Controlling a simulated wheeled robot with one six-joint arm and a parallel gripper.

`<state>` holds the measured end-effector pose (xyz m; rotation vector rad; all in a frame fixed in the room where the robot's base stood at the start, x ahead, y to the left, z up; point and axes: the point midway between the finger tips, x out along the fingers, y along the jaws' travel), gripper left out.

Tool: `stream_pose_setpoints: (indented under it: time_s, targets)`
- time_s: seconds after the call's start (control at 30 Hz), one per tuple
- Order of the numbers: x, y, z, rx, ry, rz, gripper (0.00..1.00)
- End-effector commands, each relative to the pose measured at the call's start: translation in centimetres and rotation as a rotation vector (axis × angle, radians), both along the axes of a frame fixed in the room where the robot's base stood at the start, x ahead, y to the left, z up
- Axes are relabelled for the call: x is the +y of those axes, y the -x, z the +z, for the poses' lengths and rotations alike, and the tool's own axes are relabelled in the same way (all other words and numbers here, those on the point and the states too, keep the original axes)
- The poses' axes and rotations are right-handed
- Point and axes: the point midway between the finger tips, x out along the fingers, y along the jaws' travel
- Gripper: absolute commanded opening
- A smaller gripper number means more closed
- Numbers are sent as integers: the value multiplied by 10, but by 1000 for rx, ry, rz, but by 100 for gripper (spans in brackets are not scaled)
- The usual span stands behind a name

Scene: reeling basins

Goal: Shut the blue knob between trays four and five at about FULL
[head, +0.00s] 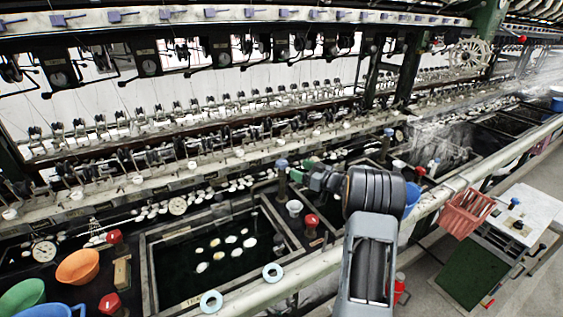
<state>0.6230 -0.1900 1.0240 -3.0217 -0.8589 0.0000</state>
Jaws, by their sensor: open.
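A blue knob (281,163) stands on a dark brown post behind the right back corner of the dark water tray (150,262). My gripper (297,169), with green fingertips, is open just to the right of this knob. Its fingertips point left toward the knob; I cannot tell whether they touch it. The knob's marks, including any FULL mark, are too small to read. Another blue knob (389,132) shows farther back to the right. The tray's front label is partly readable, but its number is not. My arm hides part of the bench right of the gripper.
Red knobs (311,220) and a white cup (294,208) stand close by the tray. Orange (78,267) and green (22,296) bowls are at left. A red basket (467,213) hangs at right. Reeling machinery rises behind.

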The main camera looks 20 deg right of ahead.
Motion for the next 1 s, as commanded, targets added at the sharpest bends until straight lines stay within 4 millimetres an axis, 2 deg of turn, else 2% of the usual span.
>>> stream_pose_setpoints:
  time_s: [0.2, 0.5, 0.7, 1.0]
  targets:
    - [23, -36, 1, 1, -1, 1, 73]
    - [43, -69, 0, 1, 1, -1, 73]
    - [47, -77, 0, 0, 0, -2, 73]
    - [48, -78, 0, 0, 0, -2, 73]
